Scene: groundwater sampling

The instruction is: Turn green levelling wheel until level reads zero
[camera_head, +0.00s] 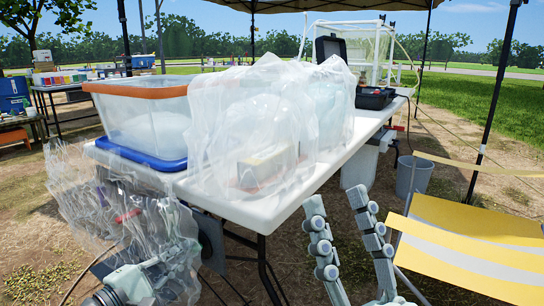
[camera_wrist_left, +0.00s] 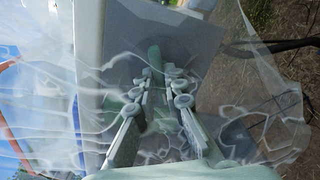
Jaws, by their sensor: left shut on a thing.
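In the left wrist view my left gripper (camera_wrist_left: 163,74) has its fingers around a narrow green part (camera_wrist_left: 154,58), blurred by clear plastic. It may be the green levelling wheel, but its round shape does not show. In the head view my left gripper is under crumpled clear plastic (camera_head: 75,185) at the table's near left end, its fingertips hidden. My right gripper (camera_head: 337,207) is open and empty, fingers spread upward, in front of the table's right side. I cannot make out a level or its reading in either view.
The white table (camera_head: 270,212) carries a clear bin with an orange rim (camera_head: 140,88), a blue lid (camera_head: 140,157), plastic-wrapped items (camera_head: 262,120) and a black case (camera_head: 375,98). A yellow folding chair (camera_head: 480,225) is at right; a grey bucket (camera_head: 413,176) stands behind it.

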